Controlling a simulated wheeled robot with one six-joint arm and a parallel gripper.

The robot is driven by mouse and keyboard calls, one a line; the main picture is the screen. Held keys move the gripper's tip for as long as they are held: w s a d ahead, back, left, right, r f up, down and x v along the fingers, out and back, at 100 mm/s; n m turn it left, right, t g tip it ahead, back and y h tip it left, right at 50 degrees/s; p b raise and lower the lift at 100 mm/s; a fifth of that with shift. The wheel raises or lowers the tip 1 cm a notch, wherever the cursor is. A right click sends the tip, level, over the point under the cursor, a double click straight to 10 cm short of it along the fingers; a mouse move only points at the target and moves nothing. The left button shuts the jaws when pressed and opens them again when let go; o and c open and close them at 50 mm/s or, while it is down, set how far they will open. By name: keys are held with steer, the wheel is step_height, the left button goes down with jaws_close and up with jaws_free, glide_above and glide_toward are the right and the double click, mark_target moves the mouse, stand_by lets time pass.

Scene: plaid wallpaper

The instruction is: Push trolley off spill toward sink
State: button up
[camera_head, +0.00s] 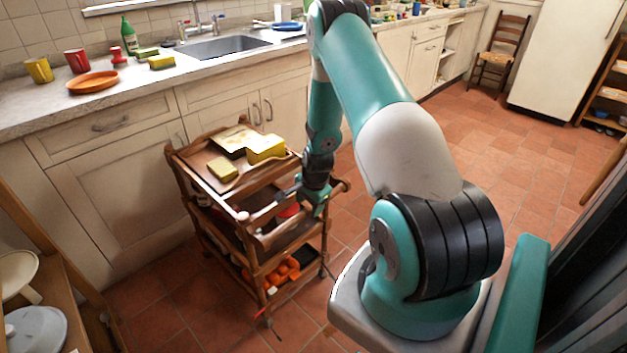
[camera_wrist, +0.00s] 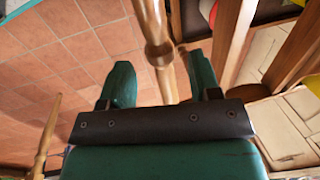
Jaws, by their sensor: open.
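The wooden trolley (camera_head: 200,162) stands in front of the base cabinets, below the counter with the sink (camera_head: 222,46). Its top tier carries yellow sponges (camera_head: 266,148), and a lower tier holds orange items (camera_head: 285,270). My gripper (camera_head: 314,202) is at the trolley's right side, near its handle end. In the wrist view my gripper (camera_wrist: 158,62) has its two green fingers apart, with a turned wooden bar of the trolley (camera_wrist: 150,25) between them. I cannot tell whether either finger touches it. No spill shows; the floor under the trolley is mostly hidden.
The counter (camera_head: 150,85) holds cups, an orange plate (camera_head: 93,82) and a green bottle (camera_head: 129,36). A wooden shelf with white dishes (camera_head: 35,328) stands at lower left. A chair (camera_head: 498,52) and fridge (camera_head: 560,60) are at the back. The tiled floor (camera_head: 465,125) to the right is clear.

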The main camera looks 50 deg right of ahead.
step_height(320, 180, up, 15)
steer(key=s, duration=0.2)
steer(key=shift+s+a+f+p, duration=0.2)
steer(key=shift+s+p, duration=0.1)
steer(key=shift+s, duration=0.1)
steer(key=a+r+n+y+p, duration=0.1)
steer(key=a+r+n+p, duration=0.1)
steer(key=a+r+n, duration=0.65)
steer(key=a+r+n+y+p, duration=0.2)
steer(key=a+r+n, duration=0.2)
steer(key=a+r, duration=0.8)
steer(key=s+a+r+n, duration=0.2)
steer(key=s+a+n, duration=0.2)
steer(key=s+a, duration=0.1)
steer(key=s+a+r+n+g+y+p, duration=0.1)
steer(key=s+a+r+n, duration=0.2)
steer(key=s+a+n, duration=0.2)
steer(key=s+a+r+n+g+p, duration=0.1)
steer(key=s+a+r+n, duration=0.1)
steer(key=s+a+n, duration=0.3)
steer(key=shift+s+a+r, duration=0.3)
steer(key=shift+s+a, duration=0.45)
steer(key=shift+a, duration=0.3)
